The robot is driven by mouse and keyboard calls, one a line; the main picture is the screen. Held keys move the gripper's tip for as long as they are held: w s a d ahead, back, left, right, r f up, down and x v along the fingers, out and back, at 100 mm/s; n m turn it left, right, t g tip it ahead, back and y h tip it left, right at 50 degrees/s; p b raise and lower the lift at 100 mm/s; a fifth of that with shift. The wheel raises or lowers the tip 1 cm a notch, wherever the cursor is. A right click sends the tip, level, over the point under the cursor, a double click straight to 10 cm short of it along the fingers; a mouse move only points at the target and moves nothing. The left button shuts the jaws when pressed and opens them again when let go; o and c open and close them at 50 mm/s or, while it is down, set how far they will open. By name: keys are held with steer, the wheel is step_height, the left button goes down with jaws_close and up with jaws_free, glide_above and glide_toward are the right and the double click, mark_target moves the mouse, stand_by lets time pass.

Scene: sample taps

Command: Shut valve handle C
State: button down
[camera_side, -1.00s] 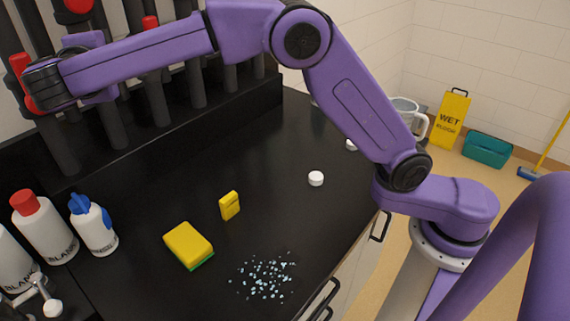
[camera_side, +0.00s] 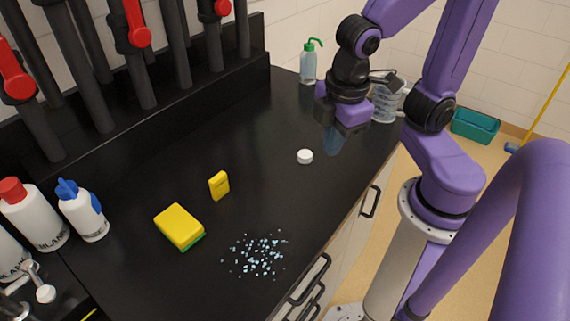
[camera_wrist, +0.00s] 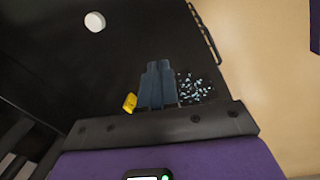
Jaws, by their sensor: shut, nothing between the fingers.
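Red valve handles sit on black upright pipes at the back left in the side view: one at far left (camera_side: 15,75), one in the middle (camera_side: 137,28) and one at right (camera_side: 222,7), cut by the top edge. I see no letters on them, so I cannot tell which is C. My gripper (camera_side: 332,145) is shut and empty above the right part of the black bench, well away from the handles. Its closed blue-grey fingers show in the wrist view (camera_wrist: 158,68), with no handle in that view.
On the bench (camera_side: 255,190) are a yellow sponge (camera_side: 178,226), a small yellow block (camera_side: 219,186), pale fragments (camera_side: 258,255) and a white cap (camera_side: 305,156). A green-topped bottle (camera_side: 309,65) and clear container (camera_side: 385,103) stand far right. Blank-labelled bottles (camera_side: 82,210) stand left.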

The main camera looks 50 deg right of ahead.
steer(key=s+d+f+g, duration=0.1)
steer(key=s+d+f, duration=0.15)
steer(key=s, duration=0.25)
steer(key=w+a+r+m+y, duration=0.5)
steer(key=w+m, duration=0.1)
steer(key=w, duration=0.3)
steer(key=w+a+r+m+y, duration=0.5)
steer(key=w+r+m+y, duration=0.1)
steer(key=w, duration=0.2)
steer(key=w+d+r+m+t+y, duration=0.1)
steer(key=w+d+r+m+t, duration=0.3)
steer(key=w, duration=0.4)
steer(key=w+d+r+m+t, duration=0.3)
steer(key=w+d+r+t, duration=0.1)
steer(key=w+d, duration=0.3)
steer(key=w+d+r+m+t+y, duration=0.1)
steer(key=w+d+r+m+t, duration=0.3)
steer(key=w, duration=0.4)
steer(key=n, duration=0.1)
glide_above(136, 21)
steer(key=s+d, duration=0.2)
steer(key=d, duration=0.3)
steer(key=shift+w+r+t, duration=0.2)
steer(key=shift+r+t, duration=0.05)
steer(key=shift+t, duration=0.05)
